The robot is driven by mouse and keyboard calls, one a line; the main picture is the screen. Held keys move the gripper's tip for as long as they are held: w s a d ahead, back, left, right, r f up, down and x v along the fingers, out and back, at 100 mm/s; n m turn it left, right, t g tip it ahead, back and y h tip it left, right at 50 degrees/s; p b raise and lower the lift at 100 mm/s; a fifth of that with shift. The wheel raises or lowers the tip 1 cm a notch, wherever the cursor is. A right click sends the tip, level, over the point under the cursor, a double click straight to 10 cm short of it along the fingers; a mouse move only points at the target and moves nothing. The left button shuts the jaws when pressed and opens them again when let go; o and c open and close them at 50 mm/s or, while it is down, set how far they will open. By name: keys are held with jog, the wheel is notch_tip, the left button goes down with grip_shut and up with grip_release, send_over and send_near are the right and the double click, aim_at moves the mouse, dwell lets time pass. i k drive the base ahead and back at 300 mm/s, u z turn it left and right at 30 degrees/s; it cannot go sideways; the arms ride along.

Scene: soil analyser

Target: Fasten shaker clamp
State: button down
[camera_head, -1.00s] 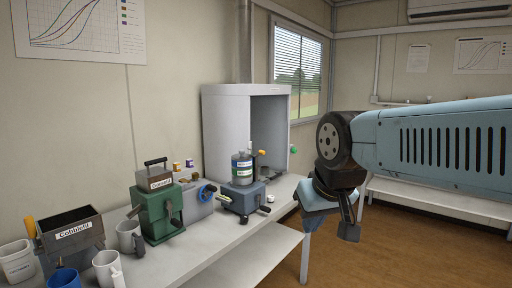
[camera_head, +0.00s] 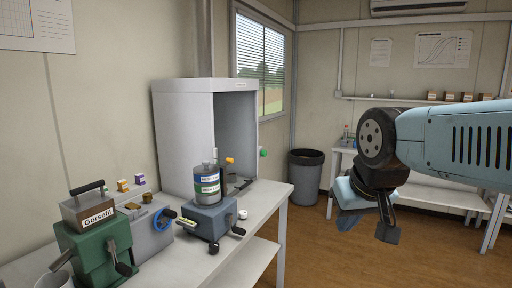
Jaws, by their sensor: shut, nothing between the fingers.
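The shaker (camera_head: 208,219) is a small blue-grey box on the bench in front of the grey cabinet. A grey bottle (camera_head: 206,184) with blue, white and green label bands stands upright on it. A thin upright rod and an orange knob (camera_head: 229,160) show beside the bottle; they look like clamp parts, but I cannot tell how the clamp is set. My gripper (camera_head: 387,235) hangs from my arm to the right, well away from the shaker. It is shut and empty.
A dark bin (camera_head: 306,176) stands beyond the bench (camera_head: 262,202). Floor between bench and arm is clear.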

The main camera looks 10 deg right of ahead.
aim_at(229, 161)
jog(key=z, duration=0.1)
jog(key=i, duration=1.25)
jog(key=u, duration=0.7)
